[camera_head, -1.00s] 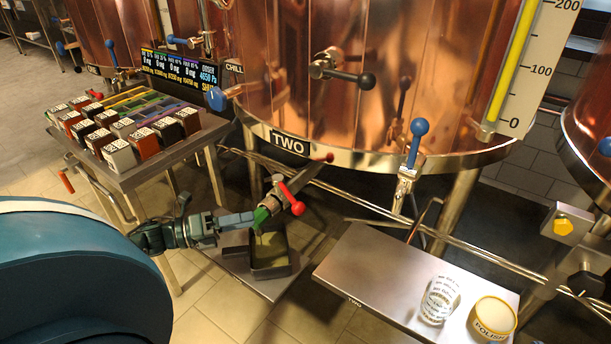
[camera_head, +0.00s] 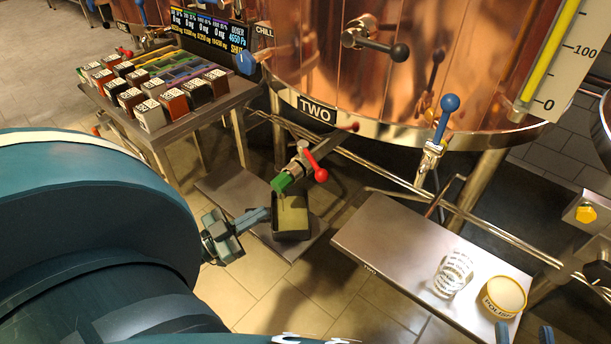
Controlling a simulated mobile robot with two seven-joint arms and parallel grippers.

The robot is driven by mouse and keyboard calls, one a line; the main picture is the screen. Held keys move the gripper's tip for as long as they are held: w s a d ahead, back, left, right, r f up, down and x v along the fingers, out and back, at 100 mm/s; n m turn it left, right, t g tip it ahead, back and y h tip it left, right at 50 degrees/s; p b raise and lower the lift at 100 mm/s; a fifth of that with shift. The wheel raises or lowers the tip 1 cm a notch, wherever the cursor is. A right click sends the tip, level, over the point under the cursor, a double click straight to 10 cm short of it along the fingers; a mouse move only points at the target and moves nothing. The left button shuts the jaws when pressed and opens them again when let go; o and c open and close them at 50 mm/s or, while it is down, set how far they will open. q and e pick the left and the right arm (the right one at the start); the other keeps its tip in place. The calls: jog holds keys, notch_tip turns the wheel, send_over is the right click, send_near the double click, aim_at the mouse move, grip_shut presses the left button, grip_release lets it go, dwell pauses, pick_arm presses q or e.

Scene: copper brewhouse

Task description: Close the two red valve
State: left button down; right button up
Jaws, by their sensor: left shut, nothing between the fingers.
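A red lever valve with a ball end (camera_head: 320,173) sits on the outlet pipe under the copper tank labelled TWO. The lever slants down to the right, beside the pipe's green tip (camera_head: 281,183). A red handle (camera_head: 97,130) also shows at the left table's side, partly hidden. My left gripper (camera_head: 265,214) is shut and empty, below and left of the green tip, apart from the lever. It overlaps the dark pan's left edge in the picture. My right gripper (camera_head: 524,334) shows only two separated fingertips at the bottom edge.
A dark pan (camera_head: 291,235) with yellowish contents stands below the outlet on a low shelf. A metal bench (camera_head: 385,240) carries a clear glass (camera_head: 453,275) and a polish tin (camera_head: 505,296). Blue-handled (camera_head: 450,103) and black-handled (camera_head: 400,51) valves project from the tank.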

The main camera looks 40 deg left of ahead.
pick_arm(q)
jog(key=n+y, duration=0.1)
jog(key=n, duration=0.2)
jog(key=b, duration=0.4)
send_near(313, 161)
jog(key=w+d, duration=0.2)
jog(key=d, duration=0.4)
jog(key=shift+w, duration=0.45)
pick_arm(e)
jog(key=shift+w+a+m+y, duration=0.1)
jog(key=shift+a+m+y, duration=0.2)
jog(key=shift+a+m, duration=0.1)
pick_arm(q)
jog(key=shift+r, duration=0.1)
pick_arm(e)
jog(key=shift+r, duration=0.15)
